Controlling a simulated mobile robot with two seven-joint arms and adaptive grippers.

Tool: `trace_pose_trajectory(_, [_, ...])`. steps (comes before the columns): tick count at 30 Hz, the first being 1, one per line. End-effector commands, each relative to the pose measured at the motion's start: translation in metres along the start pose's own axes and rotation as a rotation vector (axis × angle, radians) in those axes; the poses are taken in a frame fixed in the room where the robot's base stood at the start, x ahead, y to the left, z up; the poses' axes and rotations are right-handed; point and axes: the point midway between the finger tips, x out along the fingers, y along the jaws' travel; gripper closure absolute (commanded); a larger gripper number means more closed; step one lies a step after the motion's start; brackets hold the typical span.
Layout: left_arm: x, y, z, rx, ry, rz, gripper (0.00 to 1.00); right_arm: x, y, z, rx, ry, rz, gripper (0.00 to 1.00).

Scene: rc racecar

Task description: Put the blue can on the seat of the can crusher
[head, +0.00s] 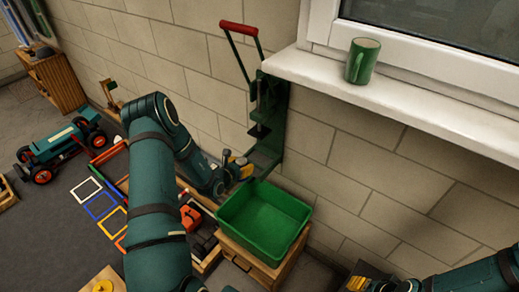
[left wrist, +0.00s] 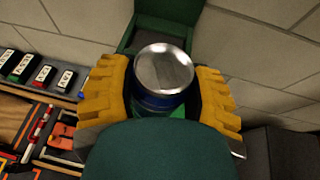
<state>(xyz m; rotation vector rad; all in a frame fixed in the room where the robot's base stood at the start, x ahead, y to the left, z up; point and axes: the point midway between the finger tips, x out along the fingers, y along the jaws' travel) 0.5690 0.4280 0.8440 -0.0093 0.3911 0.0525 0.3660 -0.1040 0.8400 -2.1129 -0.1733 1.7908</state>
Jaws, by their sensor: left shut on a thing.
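The blue can (left wrist: 165,85) is upright between the yellow fingers of my left gripper (left wrist: 160,95), its silver top facing the left wrist camera. My left gripper (head: 238,167) is shut on it; in the head view the can is hard to make out behind the gripper. The green can crusher (head: 270,120), with a red handle raised, is fixed to the wall just behind the gripper. Its green frame (left wrist: 145,38) also shows beyond the can in the left wrist view. Whether the can touches the seat cannot be told. My right gripper (head: 362,284) is at the bottom edge, its fingers unclear.
A green bin (head: 247,248) stands on a wooden stand just below and right of my left gripper. A green mug (head: 362,62) stands on the white windowsill (head: 400,95). A toy racecar (head: 62,148) and coloured frames lie at the left.

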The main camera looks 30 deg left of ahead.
Motion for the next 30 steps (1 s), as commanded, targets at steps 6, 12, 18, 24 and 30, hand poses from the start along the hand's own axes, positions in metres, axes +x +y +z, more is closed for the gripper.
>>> trace_pose_trajectory(6, [0.051,-0.001,0.021,0.001,-0.003,-0.002,0.66,0.002,0.001,0.001,0.0,-0.001,0.0,0.53])
trace_pose_trajectory(12, [0.087,-0.001,0.036,-0.001,-0.001,-0.002,0.66,0.004,0.001,0.001,-0.001,-0.001,0.001,0.53])
trace_pose_trajectory(18, [0.101,-0.001,0.042,0.0,0.0,-0.002,0.66,0.005,0.002,0.001,-0.001,-0.001,0.001,0.53])
trace_pose_trajectory(24, [0.128,-0.002,0.052,-0.001,-0.002,-0.002,0.66,0.008,0.003,0.001,-0.001,-0.001,0.002,0.53])
trace_pose_trajectory(30, [0.136,-0.001,0.04,-0.003,0.001,-0.002,0.66,0.009,0.003,0.001,-0.001,-0.001,0.002,0.53])
